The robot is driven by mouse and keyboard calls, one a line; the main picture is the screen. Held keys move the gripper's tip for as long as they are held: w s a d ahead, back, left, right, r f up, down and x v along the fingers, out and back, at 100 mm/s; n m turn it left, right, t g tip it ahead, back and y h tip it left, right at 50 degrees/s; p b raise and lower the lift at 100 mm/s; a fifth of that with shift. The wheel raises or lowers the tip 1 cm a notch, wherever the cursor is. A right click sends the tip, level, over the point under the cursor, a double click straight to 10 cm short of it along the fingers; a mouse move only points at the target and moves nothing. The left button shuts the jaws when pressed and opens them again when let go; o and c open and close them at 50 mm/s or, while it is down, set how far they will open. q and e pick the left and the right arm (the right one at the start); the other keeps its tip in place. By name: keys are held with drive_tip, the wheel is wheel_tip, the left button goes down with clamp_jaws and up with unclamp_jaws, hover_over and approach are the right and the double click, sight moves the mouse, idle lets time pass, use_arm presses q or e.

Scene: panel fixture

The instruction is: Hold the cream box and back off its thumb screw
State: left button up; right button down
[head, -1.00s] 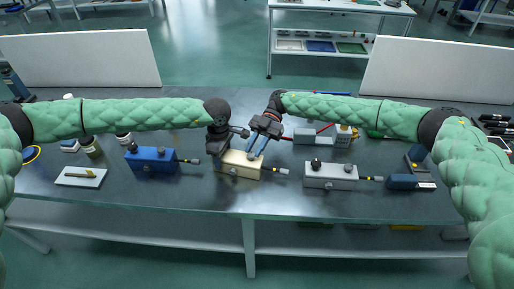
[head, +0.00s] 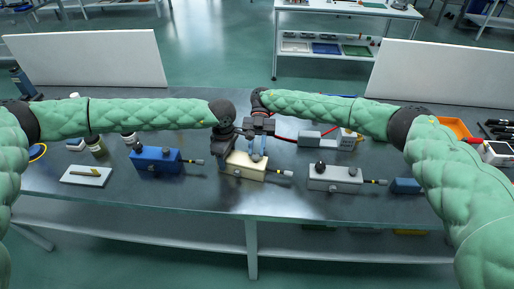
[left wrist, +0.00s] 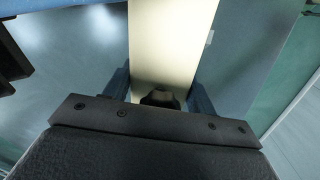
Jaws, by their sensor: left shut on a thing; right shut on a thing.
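The cream box (head: 240,168) stands on the dark bench between a blue box and a light grey box. A cable with a yellow band comes out of its right end. My left gripper (head: 230,152) is shut on the left part of the cream box. In the left wrist view its fingers (left wrist: 160,95) lie on either side of the cream box (left wrist: 170,45), with a dark knob (left wrist: 160,98) between them. My right gripper (head: 258,154) points down at the right part of the box top, shut on the thumb screw, which its fingers hide.
The blue box (head: 155,160) stands to the left and the light grey box (head: 335,178) to the right, each with knobs and a cable. A white plate (head: 87,175) lies at far left. White panels (head: 85,60) stand behind. The bench front is clear.

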drive_tip(key=c, duration=1.2)
unclamp_jaws()
drive_tip(key=shift+w, duration=0.1)
drive_tip(key=v, duration=1.2)
